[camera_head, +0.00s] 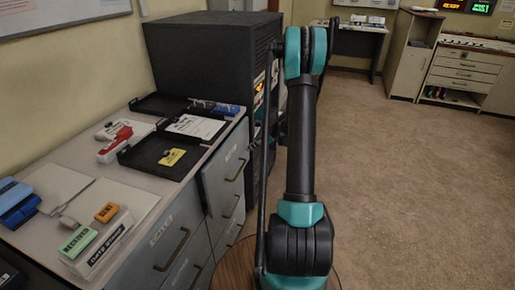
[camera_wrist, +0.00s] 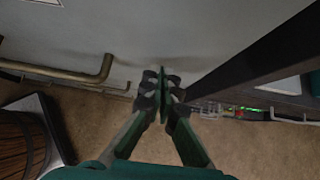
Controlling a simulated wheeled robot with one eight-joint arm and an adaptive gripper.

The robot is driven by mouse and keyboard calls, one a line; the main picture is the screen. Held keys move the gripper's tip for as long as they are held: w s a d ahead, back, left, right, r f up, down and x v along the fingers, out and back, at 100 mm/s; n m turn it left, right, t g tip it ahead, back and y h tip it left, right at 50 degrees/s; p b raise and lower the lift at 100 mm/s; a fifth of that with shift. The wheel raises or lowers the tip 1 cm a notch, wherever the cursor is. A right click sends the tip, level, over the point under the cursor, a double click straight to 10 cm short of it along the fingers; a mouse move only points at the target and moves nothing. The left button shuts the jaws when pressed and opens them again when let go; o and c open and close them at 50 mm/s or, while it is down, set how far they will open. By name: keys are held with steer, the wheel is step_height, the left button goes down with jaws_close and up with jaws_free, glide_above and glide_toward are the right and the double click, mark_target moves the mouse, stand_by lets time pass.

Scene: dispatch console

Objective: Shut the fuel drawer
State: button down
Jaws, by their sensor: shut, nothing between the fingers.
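The grey desk has drawer fronts with dark bar handles and small labels. In the head view, an upper drawer front (camera_head: 222,163) is on the right column and another drawer front (camera_head: 168,243) is nearer. I cannot read which label says fuel, nor tell surely how far any drawer stands out. In the wrist view, a pale grey panel (camera_wrist: 150,32) fills the top, with a brass-coloured bar handle (camera_wrist: 98,76) at left. My gripper (camera_wrist: 165,84) is shut and empty, its fingertips close in front of this panel; contact is unclear.
A dark slanted edge (camera_wrist: 245,58) lies right of my gripper. A round wooden top (camera_head: 235,270) stands by the desk, and a black cabinet (camera_head: 205,55) beyond it. Trays (camera_head: 160,152) and stamps lie on the desk. Carpet (camera_head: 410,190) to the right is clear.

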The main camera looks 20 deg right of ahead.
mark_target(244, 142)
steer(key=shift+w+a, duration=0.15)
steer(key=shift+a, duration=0.05)
steer(key=shift+w+a, duration=0.7)
steer(key=shift+a, duration=0.25)
steer(key=shift+w+a, duration=0.65)
steer(key=shift+a, duration=0.35)
